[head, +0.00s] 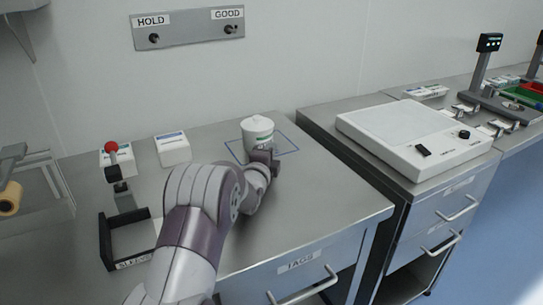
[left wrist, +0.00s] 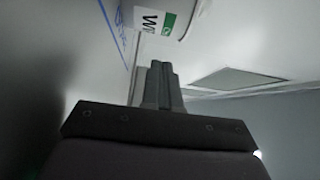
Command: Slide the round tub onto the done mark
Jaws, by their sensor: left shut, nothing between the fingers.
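The round tub (head: 257,132) is white with a lid and a green-and-white label. It stands upright on the steel bench, and its base appears to lie within the blue-outlined mark (head: 289,151). The tub and gripper hide part of the outline. In the left wrist view the tub's label side (left wrist: 165,18) is at the top, with a blue line (left wrist: 112,30) left of it. My left gripper (head: 266,158) is shut and empty, just in front of the tub; I cannot tell whether it touches. Its closed fingers (left wrist: 156,82) point at the tub. My right gripper is not in view.
White boxes (head: 172,149) stand at the bench's back left. A white flat machine (head: 410,138) sits on the neighbouring bench, across a gap. The steel top right of the mark (head: 335,190) is clear.

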